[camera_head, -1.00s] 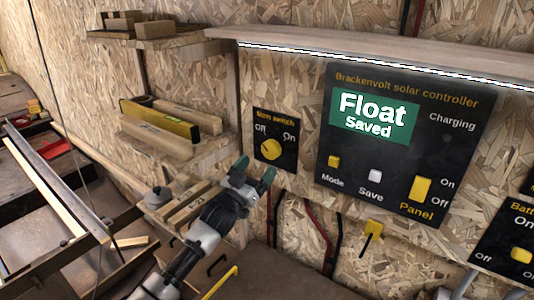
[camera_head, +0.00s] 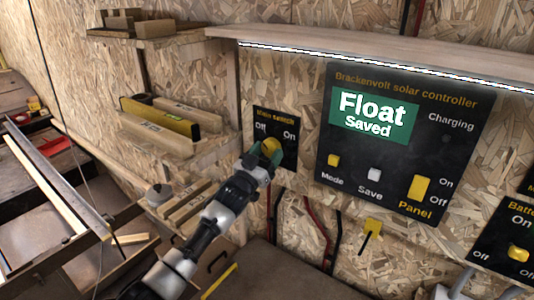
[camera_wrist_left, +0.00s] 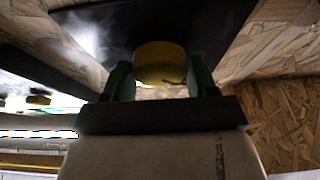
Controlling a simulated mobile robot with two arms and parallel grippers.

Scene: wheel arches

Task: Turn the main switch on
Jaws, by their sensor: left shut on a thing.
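The main switch is a black plate (camera_head: 288,130) on the chipboard wall, marked Off at left and On at right, with a round yellow knob (camera_head: 272,147). My left gripper (camera_head: 266,153) reaches up to the plate from below left and covers part of the knob. In the left wrist view the yellow knob (camera_wrist_left: 160,64) sits between the two green fingers of my left gripper (camera_wrist_left: 160,82), which is shut on it. Which way the knob points is hidden by the fingers. My right gripper is in neither view.
Right of the switch is the solar controller panel (camera_head: 400,165), its screen reading Float, Saved, with a yellow Panel switch (camera_head: 419,187). A shelf with a yellow level (camera_head: 160,116) is at left. A lit ledge (camera_head: 400,62) runs above.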

